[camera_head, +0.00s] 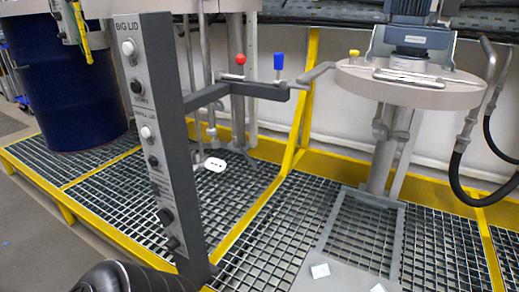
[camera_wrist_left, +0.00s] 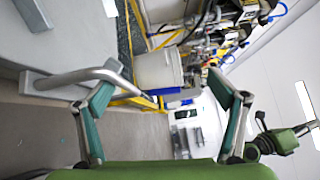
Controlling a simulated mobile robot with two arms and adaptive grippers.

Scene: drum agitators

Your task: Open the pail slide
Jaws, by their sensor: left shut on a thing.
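In the left wrist view my left gripper (camera_wrist_left: 162,88) has green-padded fingers at either side. A bent grey metal bar handle (camera_wrist_left: 90,76) comes in from the left and ends by the left-hand finger. The gripper is shut on this handle, though the exact contact is hard to see. The left gripper does not show in the head view. A grey-framed section (camera_head: 362,232) lies in the grated floor below the agitator lid; I cannot tell whether it is the pail slide. My right gripper is in neither view.
A control post (camera_head: 160,130) marked BIG LID stands close in front. A blue drum (camera_head: 65,95) stands at the left. A round lid (camera_head: 415,85) with a motor is at the right. Yellow rails (camera_head: 240,225) edge the grating. Black hoses (camera_head: 470,185) hang at the right.

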